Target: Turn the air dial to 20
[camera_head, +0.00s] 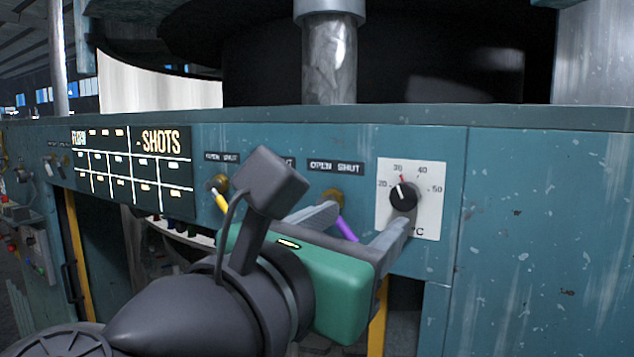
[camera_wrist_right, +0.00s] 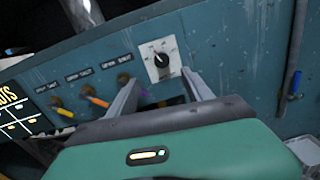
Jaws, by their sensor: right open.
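The dial is a round black knob (camera_head: 403,196) on a white scale plate (camera_head: 428,222) marked 20, 30, 40, 50 and °C. Its white line points up and left, between 20 and 30; a small red mark sits near 30. In the right wrist view, the knob (camera_wrist_right: 161,60) lies just beyond the fingertips. My right gripper (camera_head: 362,222) is open and empty in front of the panel. One finger overlaps the plate's lower part just below the knob; the other is left of the plate. I cannot tell whether it touches. My left gripper is not in view.
Left of the dial are valves with a yellow lever (camera_head: 221,200) and a purple lever (camera_head: 346,229), under OPEN/SHUT labels. The purple one is close to my left finger in the picture. A lit SHOTS display (camera_head: 134,168) is farther left. The teal panel (camera_head: 540,220) right of the dial is bare.

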